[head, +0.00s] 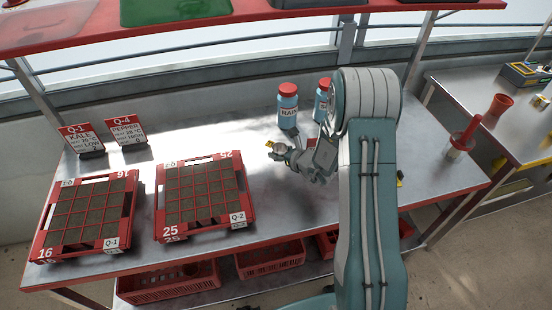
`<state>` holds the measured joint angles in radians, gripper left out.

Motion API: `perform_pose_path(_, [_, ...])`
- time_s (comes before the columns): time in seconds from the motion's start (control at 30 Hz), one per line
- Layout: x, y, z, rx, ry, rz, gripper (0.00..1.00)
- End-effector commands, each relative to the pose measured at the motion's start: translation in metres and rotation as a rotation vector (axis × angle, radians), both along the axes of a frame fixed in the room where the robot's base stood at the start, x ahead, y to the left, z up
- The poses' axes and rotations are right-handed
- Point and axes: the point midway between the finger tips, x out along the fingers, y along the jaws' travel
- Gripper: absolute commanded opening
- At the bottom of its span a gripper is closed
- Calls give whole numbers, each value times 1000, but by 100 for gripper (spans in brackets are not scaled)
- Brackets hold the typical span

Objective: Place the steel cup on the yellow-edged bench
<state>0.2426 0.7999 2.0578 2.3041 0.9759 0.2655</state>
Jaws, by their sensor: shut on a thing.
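My gripper (275,151) is over the middle of the red-edged steel bench, in front of the blue bottles. It is shut on a small, round, metallic thing that looks like the steel cup (280,148); my fingers hide part of it. At this size I cannot tell whether the cup touches the bench top. The yellow-edged bench (496,112) stands at the far right, apart from my gripper and beyond my arm.
Two red seed trays (152,211) and two sign cards sit on the left of the red-edged bench (135,155). Two blue bottles (288,112) stand behind my gripper.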

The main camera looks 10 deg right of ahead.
Motion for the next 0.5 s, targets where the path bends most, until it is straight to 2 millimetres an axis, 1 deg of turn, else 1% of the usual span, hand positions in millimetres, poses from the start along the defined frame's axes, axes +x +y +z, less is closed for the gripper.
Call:
perform_pose_path(0.17, [9, 7, -15, -2, 1, 0, 16])
perform_pose_path(0.3, [8, 8, -36, -3, 2, -1, 16])
perform_pose_path(0.4, [8, 8, -41, -6, 0, 0, 16])
perform_pose_path(0.5, [8, 7, -41, -5, -2, 0, 16])
